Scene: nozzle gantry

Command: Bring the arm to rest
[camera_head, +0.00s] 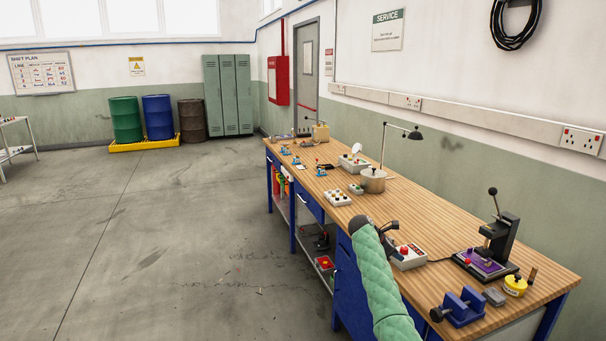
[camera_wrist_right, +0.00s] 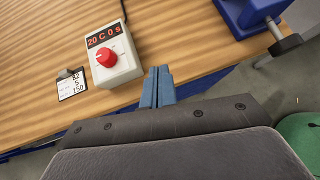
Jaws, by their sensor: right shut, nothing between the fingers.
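My right arm in its green padded sleeve comes up from the bottom of the head view. Its dark gripper (camera_head: 389,228) is over the front edge of the wooden workbench (camera_head: 440,225), beside a control box with a red knob (camera_head: 411,260). In the right wrist view the two blue fingers (camera_wrist_right: 158,88) are together with nothing between them. The control box (camera_wrist_right: 124,66), with a display reading "20 C 0 s", is just beyond the fingers to the left, apart from them. My left gripper is in neither view.
A small card (camera_wrist_right: 71,83) lies by the box. A blue vise (camera_head: 461,307), a black lever press (camera_head: 497,240) and a yellow round container (camera_head: 515,286) stand on the near bench end. A pot (camera_head: 373,182) and lamp (camera_head: 404,130) stand farther back. The floor left is clear.

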